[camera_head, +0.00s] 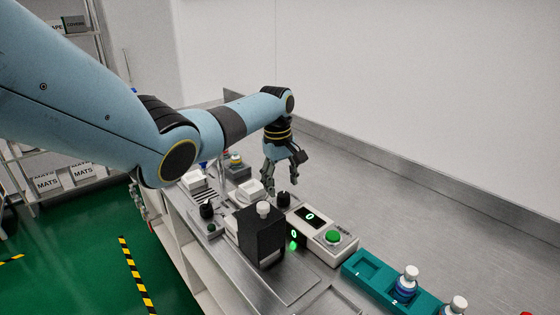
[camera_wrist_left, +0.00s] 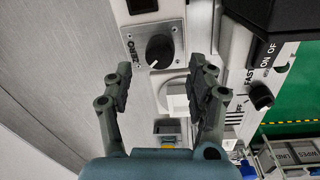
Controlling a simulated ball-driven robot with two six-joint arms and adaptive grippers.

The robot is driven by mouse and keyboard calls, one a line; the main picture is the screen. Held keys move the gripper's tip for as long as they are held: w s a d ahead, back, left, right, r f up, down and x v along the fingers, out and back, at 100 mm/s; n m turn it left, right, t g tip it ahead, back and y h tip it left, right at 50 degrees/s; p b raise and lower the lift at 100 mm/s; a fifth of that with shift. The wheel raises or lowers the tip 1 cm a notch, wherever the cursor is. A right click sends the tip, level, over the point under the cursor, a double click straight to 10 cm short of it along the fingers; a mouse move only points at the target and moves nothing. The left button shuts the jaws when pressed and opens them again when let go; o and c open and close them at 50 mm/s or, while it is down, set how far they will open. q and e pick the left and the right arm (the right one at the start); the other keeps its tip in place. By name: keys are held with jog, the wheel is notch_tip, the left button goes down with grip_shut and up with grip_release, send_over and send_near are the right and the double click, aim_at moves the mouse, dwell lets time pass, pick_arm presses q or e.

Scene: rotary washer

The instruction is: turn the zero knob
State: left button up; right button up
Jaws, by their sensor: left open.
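The zero knob (camera_wrist_left: 159,50) is a round black knob with a white pointer line, on a grey plate marked ZERO in the left wrist view. In the head view the zero knob (camera_head: 283,199) shows just below my left gripper (camera_head: 281,183), beside the display unit. My left gripper is open and empty, fingers pointing down. In the left wrist view its fingertips (camera_wrist_left: 162,75) stand on either side of the knob's column in the picture, with the knob a little beyond them. I see no contact. My right gripper is not in view.
A display unit with a green button (camera_head: 333,236) and a black block with a white-capped vial (camera_head: 263,208) stand close by. Another black knob (camera_wrist_left: 260,95) is near FAST and ON/OFF labels. A teal rack (camera_head: 368,268) holds vials at right. The rear bench is clear.

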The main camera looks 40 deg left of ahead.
aim_at(279, 195)
pick_arm(q)
notch_tip(279, 195, up, 8)
jog(key=shift+s+r, duration=0.2)
jog(key=shift+s, duration=0.1)
jog(key=shift+f, duration=0.1)
dwell(0.4)
